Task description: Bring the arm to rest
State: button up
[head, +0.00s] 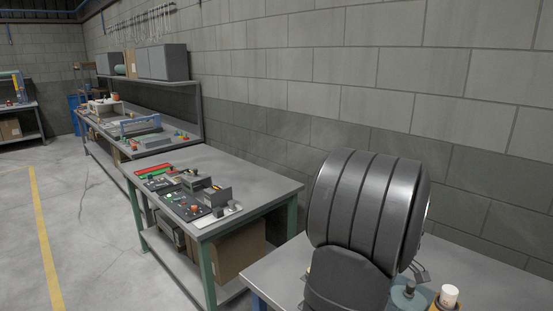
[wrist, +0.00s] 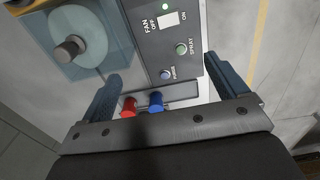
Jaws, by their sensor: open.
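My gripper (wrist: 162,66) is open in the wrist view, its two dark fingers wide apart with nothing between them gripped. Beyond the fingers lies a dark control panel (wrist: 165,50) with a white fan switch (wrist: 168,19), a green spray button (wrist: 181,49) and a bluish button (wrist: 166,74). A red cap (wrist: 128,107) and a blue cap (wrist: 156,102) show near the finger bases; I cannot tell whether anything touches them. In the head view a large dark ribbed body hides most of the right bench, and I cannot make out my gripper there.
A white-capped bottle (head: 449,296) is on the near bench (head: 277,272). Another bench (head: 262,181) holds panels and small parts. The floor (head: 90,240) at left is clear.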

jog(key=a+f, duration=0.3)
jog(key=f, duration=0.1)
jog(key=shift+w, duration=0.3)
jog(key=shift+d+r, duration=0.1)
jog(key=shift+r, duration=0.1)
jog(key=s+d+r, duration=0.2)
jog(key=d+r, duration=0.8)
jog(key=r, duration=0.2)
jog(key=s+d+r, duration=0.2)
jog(key=d+r, duration=0.7)
jog(key=r, duration=0.4)
jog(key=w+a+f, duration=0.1)
jog(key=a+f, duration=0.6)
jog(key=f, duration=0.5)
jog(key=w+a+f, duration=0.2)
jog(key=a+f, duration=0.6)
jog(key=f, duration=0.4)
jog(key=w+a+f, duration=0.1)
jog(key=a+f, duration=0.6)
jog(key=f, duration=0.5)
jog(key=shift+w+a+f, duration=0.15)
jog(key=shift+w+a, duration=0.05)
jog(key=shift+w, duration=0.1)
jog(key=shift+r, duration=0.2)
